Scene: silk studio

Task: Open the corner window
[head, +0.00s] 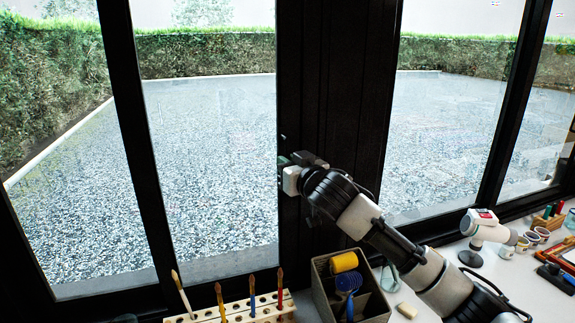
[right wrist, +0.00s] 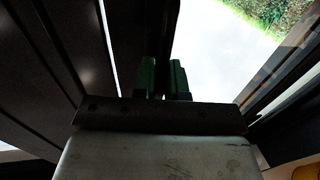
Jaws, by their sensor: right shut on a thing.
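The corner window stands in front of me, with tall glass panes (head: 215,130) in black frames. A thick black post (head: 345,95) divides it in the middle. My right gripper (head: 288,162) is at the post's left side, at the edge of the left pane. It is shut on a part there, most likely the window handle, which the fingers largely hide. In the right wrist view the two green fingers (right wrist: 163,78) stand close together against the dark frame. I cannot tell from these frames whether the sash is ajar. My left gripper is not in view.
A wooden rack (head: 236,310) with brushes stands on the sill below. A dark box (head: 372,304) with a yellow roll lies under my right arm. A white device (head: 484,226), small jars (head: 522,243) and a tray (head: 556,279) are at right.

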